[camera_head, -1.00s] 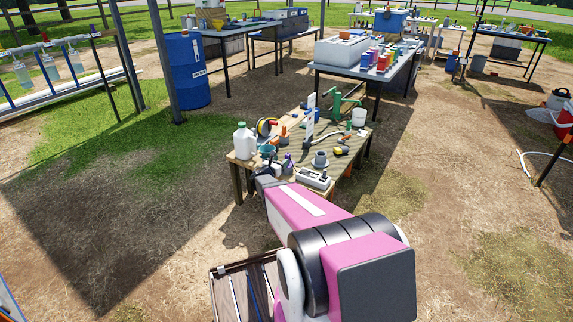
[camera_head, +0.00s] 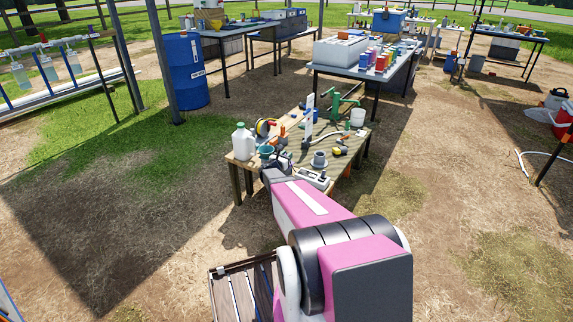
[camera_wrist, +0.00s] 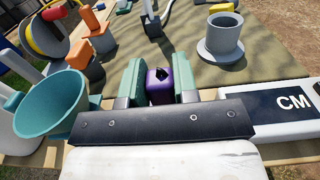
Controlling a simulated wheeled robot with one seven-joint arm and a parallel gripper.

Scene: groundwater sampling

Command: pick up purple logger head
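The purple logger head (camera_wrist: 159,88) is a small block with a dark hollow in its top, in the wrist view. It sits between the two green finger pads of my gripper (camera_wrist: 160,82), which are drawn in close against both of its sides. Its lower part is hidden by the hand, so I cannot tell whether it still rests on the table. In the head view my gripper (camera_head: 282,162) is at the near edge of the wooden table (camera_head: 243,172), and the logger head there is too small and covered to make out.
A teal funnel (camera_wrist: 52,104) stands close left of my gripper. A grey flanged pipe piece (camera_wrist: 222,40) is behind, right. Orange parts (camera_wrist: 92,20) and a yellow reel (camera_wrist: 45,35) are at far left.

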